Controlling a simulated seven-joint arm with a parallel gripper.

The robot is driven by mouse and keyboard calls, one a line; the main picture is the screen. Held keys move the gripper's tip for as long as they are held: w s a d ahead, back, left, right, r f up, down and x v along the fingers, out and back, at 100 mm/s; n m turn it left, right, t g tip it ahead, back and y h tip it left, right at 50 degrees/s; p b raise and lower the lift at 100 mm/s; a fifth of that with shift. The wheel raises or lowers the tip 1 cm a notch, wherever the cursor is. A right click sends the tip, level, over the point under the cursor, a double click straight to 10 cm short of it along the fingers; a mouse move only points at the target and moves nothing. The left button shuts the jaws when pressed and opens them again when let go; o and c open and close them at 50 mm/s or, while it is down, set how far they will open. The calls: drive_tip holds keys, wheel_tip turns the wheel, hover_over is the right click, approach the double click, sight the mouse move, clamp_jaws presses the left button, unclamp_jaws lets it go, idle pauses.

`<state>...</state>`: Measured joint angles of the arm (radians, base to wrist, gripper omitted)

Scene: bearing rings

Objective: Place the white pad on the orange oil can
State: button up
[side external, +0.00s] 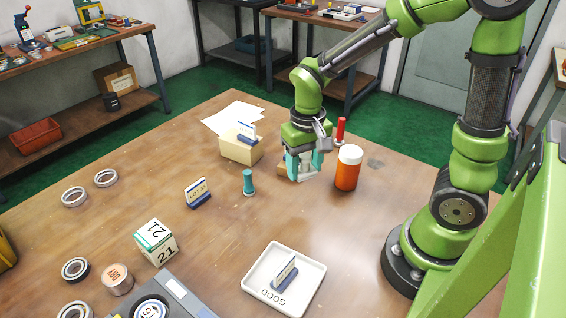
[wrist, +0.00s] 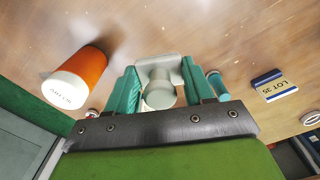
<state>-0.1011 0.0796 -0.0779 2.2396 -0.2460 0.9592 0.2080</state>
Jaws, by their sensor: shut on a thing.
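My gripper (side external: 303,171) is low over the back of the table, its teal fingers pointing down. In the wrist view my gripper (wrist: 159,75) is shut on a pale white piece with a round knob and a flat block, which looks like the white pad (wrist: 157,68). In the side view the pad (side external: 301,177) is mostly hidden by the fingers, and I cannot tell if it touches the table. The orange oil can (side external: 346,175), an upright cylinder with a white top, stands just right of my gripper. It also shows at left in the wrist view (wrist: 87,69).
A red peg-like piece (side external: 341,131) stands behind the can. A cream box (side external: 241,150) holding a card is left of my gripper. A teal piece (side external: 249,182), LOT sign (side external: 198,193), cube (side external: 156,242) and white GOOD tray (side external: 256,289) stand further forward. Table between can and tray is clear.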

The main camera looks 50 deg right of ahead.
sight(352, 151)
drive_tip(key=s+d+r+m, duration=0.2)
drive_tip(key=d+r+m, duration=0.3)
drive_tip(key=d+m, duration=0.15)
drive_tip(key=s+d+r+m, duration=0.3)
drive_tip(key=d+r+m, duration=0.1)
drive_tip(key=d+m, duration=0.25)
wheel_tip(352, 151, down, 8)
drive_tip(key=shift+w+d+r, duration=0.1)
drive_tip(key=shift+d+r, duration=0.05)
drive_tip(key=o, duration=1)
drive_tip(key=shift+o, duration=0.2)
